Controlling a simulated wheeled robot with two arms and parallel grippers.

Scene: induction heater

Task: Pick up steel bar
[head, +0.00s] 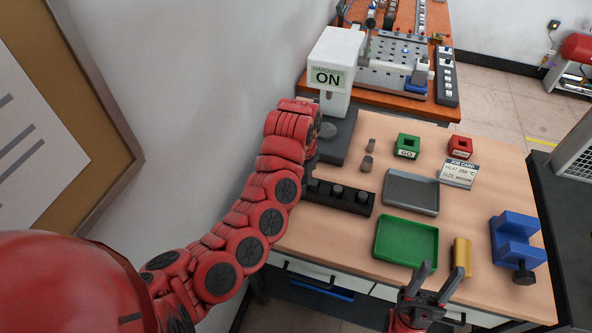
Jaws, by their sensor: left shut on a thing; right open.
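A black rack (352,203) stands on the wooden bench with short dark steel bars (338,190) upright in it. My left gripper (310,178) points down at the rack's left end, below the red arm. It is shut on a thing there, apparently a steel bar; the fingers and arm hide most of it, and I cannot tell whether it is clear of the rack. Two loose grey cylinders (367,163) stand behind the rack. My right gripper (441,272) is open and empty at the bench's front edge, near a yellow bar (462,255).
A grey tray (411,208) and a green tray (436,244) lie right of the rack. Green (407,142) and red (461,145) boxes stand behind, near a job card (460,172). A blue vise (518,238) is at right. A white machine (338,55) reading ON stands behind my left arm.

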